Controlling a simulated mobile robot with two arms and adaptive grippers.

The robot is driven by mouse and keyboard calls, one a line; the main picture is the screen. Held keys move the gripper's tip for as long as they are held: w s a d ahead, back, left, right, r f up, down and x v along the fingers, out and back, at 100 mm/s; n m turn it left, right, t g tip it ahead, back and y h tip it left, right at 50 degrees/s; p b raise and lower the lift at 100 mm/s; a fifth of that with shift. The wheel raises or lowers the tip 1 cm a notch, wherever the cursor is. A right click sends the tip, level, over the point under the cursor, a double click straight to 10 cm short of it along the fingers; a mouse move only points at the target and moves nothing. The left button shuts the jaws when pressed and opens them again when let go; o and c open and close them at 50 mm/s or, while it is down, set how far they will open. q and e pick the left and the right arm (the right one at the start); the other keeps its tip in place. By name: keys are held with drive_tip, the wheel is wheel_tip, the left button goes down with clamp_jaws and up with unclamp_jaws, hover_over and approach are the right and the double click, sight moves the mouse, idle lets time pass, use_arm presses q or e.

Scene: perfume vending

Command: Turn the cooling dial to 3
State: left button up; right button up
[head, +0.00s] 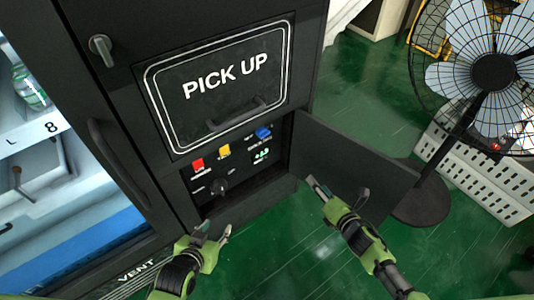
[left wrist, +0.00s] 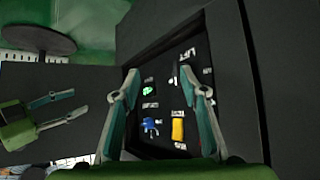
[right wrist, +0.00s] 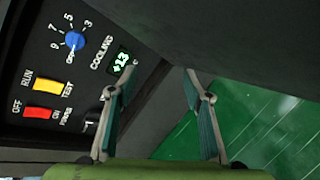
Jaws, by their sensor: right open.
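The cooling dial (head: 264,134) is a blue knob on the dark control panel under the pick-up door. In the right wrist view the dial (right wrist: 75,40) has 3, 5, 7, 9 and OFF around it; its exact pointing is too small to tell. A green display (right wrist: 121,62) beside it reads +13. My right gripper (head: 318,187) is open and empty, in front of the panel's opened door. My left gripper (head: 213,231) is open and empty, low in front of the machine. In the left wrist view the blue dial (left wrist: 150,126) shows between its fingers.
A red switch (head: 198,165) and a yellow switch (head: 223,151) sit left of the dial, with a black knob (head: 219,187) below. The panel door (head: 345,165) stands open to the right. A fan (head: 490,75) stands beyond it. Green floor is free in front.

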drive_tip(key=w+a+r+n+t+y+b, duration=0.1)
drive_tip(key=w+a+r+n+y+b, duration=0.25)
drive_tip(key=n+b, duration=0.2)
drive_tip(key=n+y+b, duration=0.3)
drive_tip(key=n+b, duration=0.2)
drive_tip(key=n, duration=0.5)
approach(263, 133)
use_arm(q)
drive_tip(key=w+d+r+t+h+b, duration=0.1)
drive_tip(key=r+t, duration=0.4)
drive_tip(key=r, duration=0.6)
drive_tip(key=w+d+r+t+h+b, duration=0.1)
drive_tip(key=r+t, duration=0.4)
drive_tip(key=r, duration=0.7)
drive_tip(key=shift+w+d+r+h, duration=0.3)
drive_tip(key=shift+w+d+h, duration=0.1)
drive_tip(key=shift+w, duration=0.5)
use_arm(e)
drive_tip(key=f+x, duration=0.1)
drive_tip(key=x, duration=0.7)
drive_tip(key=shift+w+t, duration=0.2)
drive_tip(key=shift+t, duration=0.1)
drive_tip(key=c, duration=1.1)
